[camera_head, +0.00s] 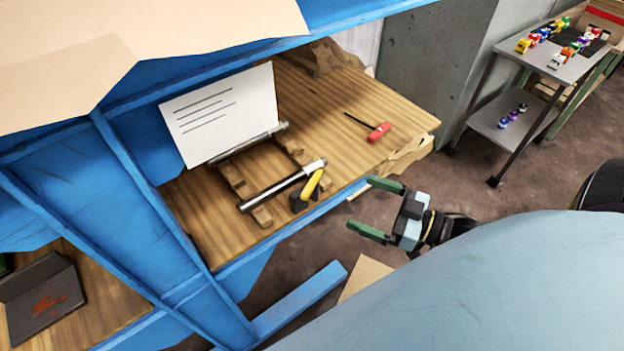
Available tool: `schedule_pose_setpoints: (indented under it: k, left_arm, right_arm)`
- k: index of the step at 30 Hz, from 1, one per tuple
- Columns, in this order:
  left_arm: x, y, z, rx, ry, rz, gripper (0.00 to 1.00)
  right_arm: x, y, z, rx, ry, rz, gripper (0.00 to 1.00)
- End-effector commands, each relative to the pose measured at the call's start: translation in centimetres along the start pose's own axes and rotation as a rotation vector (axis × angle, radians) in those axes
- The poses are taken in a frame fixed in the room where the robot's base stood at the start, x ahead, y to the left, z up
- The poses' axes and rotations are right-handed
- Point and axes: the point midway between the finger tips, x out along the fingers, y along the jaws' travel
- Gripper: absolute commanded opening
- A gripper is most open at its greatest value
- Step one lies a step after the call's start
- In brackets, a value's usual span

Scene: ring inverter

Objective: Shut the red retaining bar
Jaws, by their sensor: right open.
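I cannot pick out a red retaining bar for certain. A red strip (606,14) shows at the top right edge, partly cut off, and I cannot tell if it is the bar or whether it is open. My right gripper (370,208) is open and empty, its green fingers pointing left. It is in front of the wooden shelf's right front edge, far from the red strip. My left gripper is not in view.
The wooden shelf (340,100) in a blue frame holds a red-handled tool (378,132), a white sheet (222,115), a metal rod (280,186) on wooden rails and a yellow-handled tool (312,184). A grey cart (567,68) carries small colourful toys. Open floor lies between.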

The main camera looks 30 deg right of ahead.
Motion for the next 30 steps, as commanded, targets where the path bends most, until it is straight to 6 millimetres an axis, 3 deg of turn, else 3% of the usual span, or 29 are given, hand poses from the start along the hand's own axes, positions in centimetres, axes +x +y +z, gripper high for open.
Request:
schedule_pose_setpoints:
  k: [21,30]
  left_arm:
    - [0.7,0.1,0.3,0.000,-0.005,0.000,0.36]
    - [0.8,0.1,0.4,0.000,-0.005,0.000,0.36]
  right_arm:
    - [11.0,0.1,0.0,-0.003,0.002,0.001,0.98]
    - [13.0,0.0,0.0,-0.001,-0.001,0.001,0.98]
